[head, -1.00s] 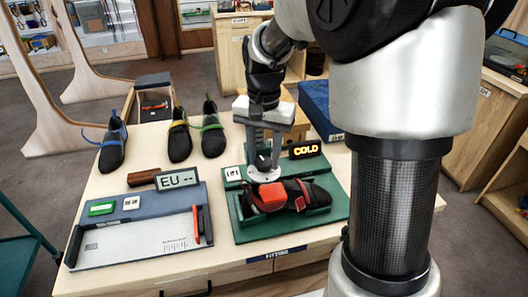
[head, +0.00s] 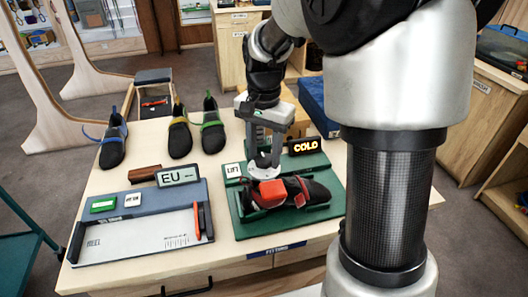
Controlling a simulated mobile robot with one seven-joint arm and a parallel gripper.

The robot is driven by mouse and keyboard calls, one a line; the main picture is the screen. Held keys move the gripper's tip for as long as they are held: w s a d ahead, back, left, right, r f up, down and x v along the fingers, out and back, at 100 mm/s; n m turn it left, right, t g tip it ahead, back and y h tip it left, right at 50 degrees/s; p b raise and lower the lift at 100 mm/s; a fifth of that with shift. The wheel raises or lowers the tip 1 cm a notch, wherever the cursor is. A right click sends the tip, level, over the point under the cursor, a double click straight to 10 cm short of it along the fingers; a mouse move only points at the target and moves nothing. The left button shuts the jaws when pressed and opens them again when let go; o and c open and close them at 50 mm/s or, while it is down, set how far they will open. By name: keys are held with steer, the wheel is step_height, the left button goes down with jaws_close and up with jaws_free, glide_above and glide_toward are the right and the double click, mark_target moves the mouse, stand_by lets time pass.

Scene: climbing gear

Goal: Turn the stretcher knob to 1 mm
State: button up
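The stretcher is a green base (head: 246,222) on the table's right half. A black and red shoe (head: 314,191) lies on it with a red block (head: 273,193) over its front. A pale round disc (head: 262,173), apparently the stretcher knob's dial, sits behind the red block. A display (head: 305,146) at the back right reads "COLD"; no millimetre value is readable. My gripper (head: 264,161) points down over the disc, its fingers at the knob. The fingers hide the knob, and I cannot tell if they are closed on it.
A measuring board (head: 135,238) with an orange-red slider (head: 197,220) and an "EU" display (head: 178,177) lies to the left. Several shoes stand behind it, including a blue-trimmed one (head: 112,152). A small "LIFT" label (head: 233,170) stands left of the disc. The table's front right is bare.

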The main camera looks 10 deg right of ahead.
mark_target(264, 159)
steer(key=shift+o, duration=1)
step_height(264, 159, up, 18)
steer(key=p, duration=0.3)
steer(key=shift+f, duration=0.25)
steer(key=s+r+n+t+p, duration=0.2)
steer(key=s+r+n+p, duration=0.1)
steer(key=s, duration=0.6)
steer(key=s+r+n+t+p, duration=0.3)
steer(key=s+n+p, duration=0.3)
steer(key=s, duration=0.4)
steer(key=shift+t, duration=0.3)
